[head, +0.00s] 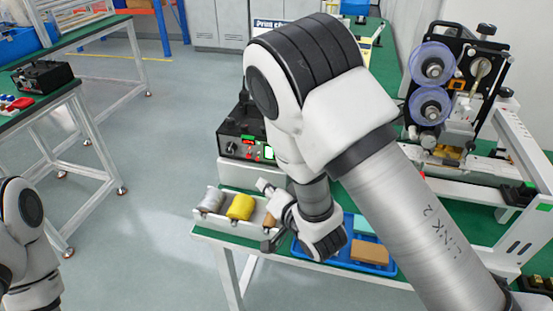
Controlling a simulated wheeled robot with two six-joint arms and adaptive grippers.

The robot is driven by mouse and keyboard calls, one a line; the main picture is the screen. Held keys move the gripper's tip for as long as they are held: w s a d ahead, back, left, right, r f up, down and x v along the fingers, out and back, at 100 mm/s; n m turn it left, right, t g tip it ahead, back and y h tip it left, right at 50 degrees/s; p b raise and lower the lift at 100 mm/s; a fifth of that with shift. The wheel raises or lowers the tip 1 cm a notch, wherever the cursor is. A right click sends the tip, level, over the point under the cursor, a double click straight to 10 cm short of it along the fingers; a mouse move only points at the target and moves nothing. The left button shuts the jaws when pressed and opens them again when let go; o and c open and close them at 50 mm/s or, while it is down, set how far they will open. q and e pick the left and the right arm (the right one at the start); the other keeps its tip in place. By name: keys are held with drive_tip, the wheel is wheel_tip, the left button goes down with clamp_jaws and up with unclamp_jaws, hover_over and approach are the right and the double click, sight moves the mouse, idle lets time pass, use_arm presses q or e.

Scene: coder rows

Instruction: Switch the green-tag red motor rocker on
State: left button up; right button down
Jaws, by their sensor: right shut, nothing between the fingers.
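A black control box (240,134) stands on a white unit beyond my right gripper. Its front panel has a small red display, small red controls and a bright green lit patch (270,152) at its right end. I cannot make out a green tag or tell which control is the red motor rocker. My right gripper (279,206) is shut and empty, in front of and below the panel, apart from it. My right arm covers the area right of the box. My left arm shows at the lower left edge; its gripper is out of view.
A white tray with grey and yellow spools (240,207) lies near my right gripper. A blue tray (380,268) holds a brown block. A machine with purple reels (431,63) stands right. Another black box (42,76) is on the left table. The floor between is clear.

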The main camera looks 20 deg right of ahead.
drive_tip(key=shift+d, duration=0.1)
drive_tip(key=shift+w+d+f+b, duration=0.25)
drive_tip(key=shift+w+d, duration=0.55)
drive_tip(key=shift+w, duration=0.4)
drive_tip(key=shift+w+d+f+b, duration=0.25)
drive_tip(key=shift+w+d, duration=0.55)
drive_tip(key=shift+w, duration=0.4)
drive_tip(key=shift+w+d+f+b, duration=0.25)
drive_tip(key=shift+w+d, duration=0.55)
drive_tip(key=shift+w, duration=0.4)
drive_tip(key=shift+w+d, duration=0.25)
drive_tip(key=shift+w, duration=0.1)
drive_tip(key=shift+w+d+f, duration=0.1)
drive_tip(key=shift+w+d, duration=0.05)
drive_tip(key=shift+w, duration=0.1)
drive_tip(key=shift+s+a, duration=0.45)
drive_tip(key=shift+s, duration=0.2)
